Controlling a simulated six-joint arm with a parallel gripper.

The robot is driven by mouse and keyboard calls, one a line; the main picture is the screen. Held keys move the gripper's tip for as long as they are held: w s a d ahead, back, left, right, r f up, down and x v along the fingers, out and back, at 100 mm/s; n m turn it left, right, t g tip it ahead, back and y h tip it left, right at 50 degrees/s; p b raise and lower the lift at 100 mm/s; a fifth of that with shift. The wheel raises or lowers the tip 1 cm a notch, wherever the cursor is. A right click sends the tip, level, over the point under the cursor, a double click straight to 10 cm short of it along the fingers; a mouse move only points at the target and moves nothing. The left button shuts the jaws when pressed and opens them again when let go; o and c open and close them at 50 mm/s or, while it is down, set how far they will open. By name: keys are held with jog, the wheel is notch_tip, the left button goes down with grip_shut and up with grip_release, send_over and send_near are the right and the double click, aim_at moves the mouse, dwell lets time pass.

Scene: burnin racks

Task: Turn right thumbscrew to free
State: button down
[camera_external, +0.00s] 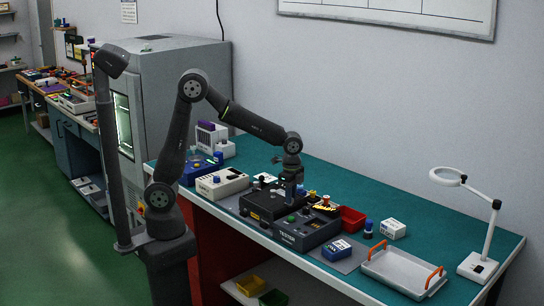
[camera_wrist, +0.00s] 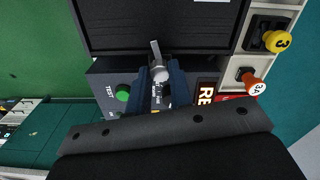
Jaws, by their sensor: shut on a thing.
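A silver thumbscrew (camera_wrist: 160,73) with a thin bar shows in the wrist view at the front edge of a dark panel (camera_wrist: 165,27). My gripper (camera_wrist: 161,80) has one blue-grey finger on each side of it and is shut on it. In the external view my gripper (camera_external: 289,193) points down at the black tester unit (camera_external: 306,234) on the bench. There the thumbscrew is too small and too covered to make out. I cannot tell from these frames whether a second thumbscrew is behind my wrist.
A green button (camera_wrist: 123,93) labelled TEST is left of my fingers. A yellow knob (camera_wrist: 277,41) and an orange-red knob (camera_wrist: 256,88) stand at the right. A blue box (camera_external: 336,249), a red bin (camera_external: 351,219) and a white tray (camera_external: 402,271) with orange handles are on the bench.

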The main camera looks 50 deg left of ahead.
jog(key=n, duration=1.1)
jog(key=shift+n, duration=2)
jog(key=c, duration=1.3)
grip_release()
notch_tip(320, 180, up, 18)
jog(key=shift+f, duration=0.2)
